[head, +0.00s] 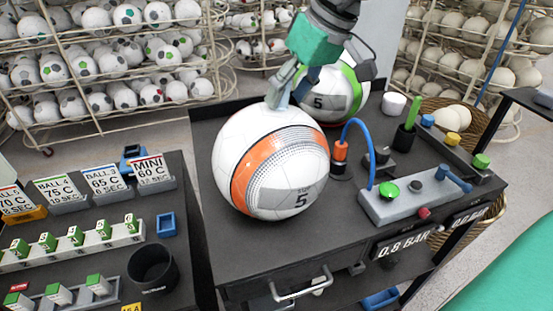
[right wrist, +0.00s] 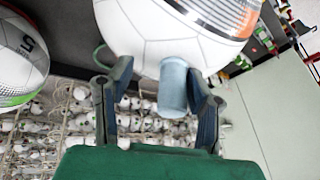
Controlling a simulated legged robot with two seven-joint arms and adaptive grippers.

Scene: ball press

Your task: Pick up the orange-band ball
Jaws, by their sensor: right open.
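The orange-band ball (head: 262,165) is white with an orange stripe, a grey dotted patch and a "5". It rests on the dark cart top, and it fills the upper part of the right wrist view (right wrist: 150,30). My right gripper (head: 288,92) is open at the ball's top rear. Its pale fingertip appears to meet the ball's upper surface; firm contact cannot be told. In the right wrist view the spread fingers (right wrist: 157,100) reach toward the ball, with a pale blue cylindrical part between them. My left gripper is not in view.
A green-band ball (head: 348,92) sits close behind, right of the gripper; it also shows in the right wrist view (right wrist: 20,58). A blue hose (head: 362,130) and grey valve block (head: 415,195) stand right of the orange-band ball. A black cup (head: 153,268) stands on the left table.

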